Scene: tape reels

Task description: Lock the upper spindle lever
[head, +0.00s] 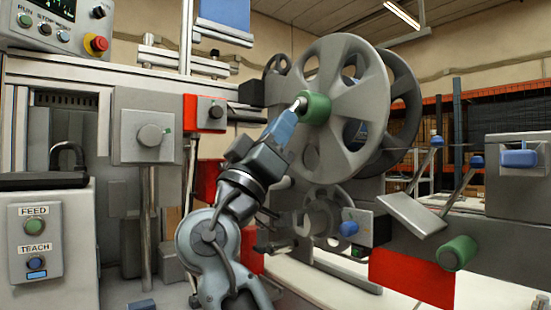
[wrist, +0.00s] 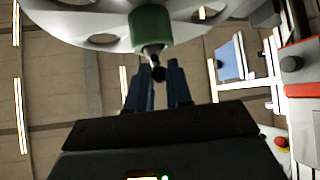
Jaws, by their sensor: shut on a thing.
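The upper spindle has a green hub (head: 314,108) at the middle of a large grey spoked reel (head: 345,85). A short metal lever (head: 299,104) sticks out of the hub toward my gripper (head: 290,117). In the wrist view the green hub (wrist: 151,27) is at the top. The lever (wrist: 153,53) ends in a dark tip between the two blue fingers of my gripper (wrist: 157,70). My gripper is shut on the lever. The exact contact of the fingers is hard to see, and the head view hides the far finger.
A second reel stands close behind the large one. Below are a smaller lower reel (head: 320,215) and a blue knob (head: 349,228). A red block with a round knob (head: 216,111) stands left of my arm. A control panel with a red stop button (head: 96,44) is at the upper left.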

